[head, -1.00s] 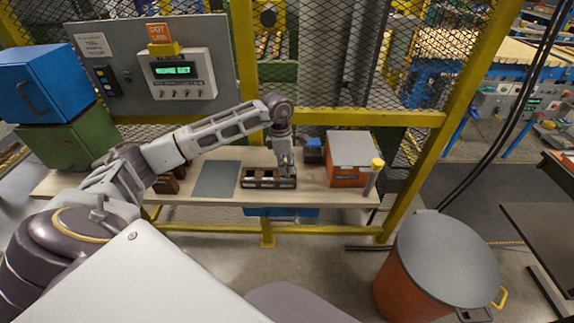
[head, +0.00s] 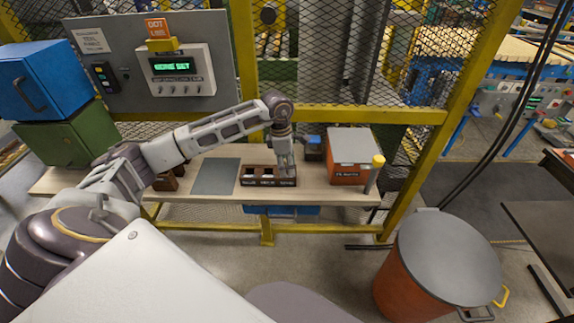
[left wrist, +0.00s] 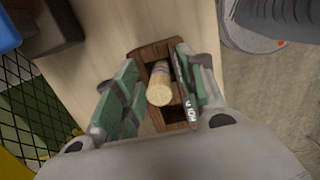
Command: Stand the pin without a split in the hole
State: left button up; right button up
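A dark brown wooden box with several open compartments and labels on its front (head: 252,182) sits on the bench. My left gripper (head: 286,170) points down at its right end. In the left wrist view, a pale round wooden pin (left wrist: 160,92) stands in a compartment of the box (left wrist: 150,53), its end towards the camera. The green-padded fingers of my left gripper (left wrist: 155,92) are apart on either side of the pin, with gaps showing. Whether the pin has a split cannot be told. The hole for the pin cannot be made out. My right gripper is not in view.
A grey mat (head: 215,177) lies left of the box. An orange bin with a grey lid (head: 350,150), a small blue block (head: 314,148) and a yellow-topped post (head: 374,172) stand to the right. A yellow mesh fence (head: 330,115) rises behind the bench.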

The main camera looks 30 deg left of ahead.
pick_arm(q)
jog(key=shift+r, duration=0.15)
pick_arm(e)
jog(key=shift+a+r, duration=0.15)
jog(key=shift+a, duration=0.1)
pick_arm(q)
jog(key=shift+r+p, duration=0.55)
jog(key=shift+p, duration=0.1)
notch_tip(320, 180, up, 12)
jog(key=a+b, duration=0.1)
jog(key=b, duration=0.1)
jog(key=shift+s+a+f, duration=0.15)
jog(key=shift+s, duration=0.2)
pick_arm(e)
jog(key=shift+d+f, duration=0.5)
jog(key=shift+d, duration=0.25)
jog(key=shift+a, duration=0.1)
